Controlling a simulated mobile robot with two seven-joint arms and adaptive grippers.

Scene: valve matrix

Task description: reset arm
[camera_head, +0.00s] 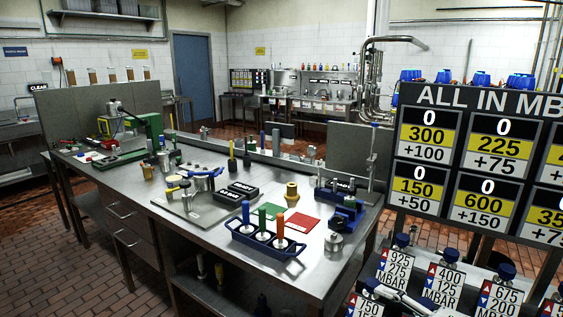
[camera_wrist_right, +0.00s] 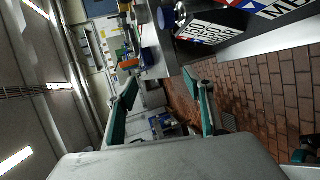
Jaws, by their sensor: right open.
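My right gripper (camera_wrist_right: 161,78) shows in the right wrist view with its two teal-padded fingers spread apart. Nothing is between them, and beyond the gap lie the tiled floor and distant equipment. In the head view a pale grey piece (camera_head: 385,296) low at the right, in front of the valve labels, may be part of my right arm, but I cannot tell. My left gripper is not in the head view. The valve panel (camera_head: 463,97) stands at the right with number plates and pressure labels (camera_head: 442,285) below; its labels also show in the wrist view (camera_wrist_right: 212,30).
A steel workbench (camera_head: 130,188) fills the middle, holding a blue rack (camera_head: 268,246) of coloured-handled tools, a green mat (camera_head: 268,210), a red mat (camera_head: 297,223) and dark READY blocks (camera_head: 237,191). Blue valve knobs (camera_head: 506,271) stick up at lower right. Brick floor (camera_head: 60,270) is open at left.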

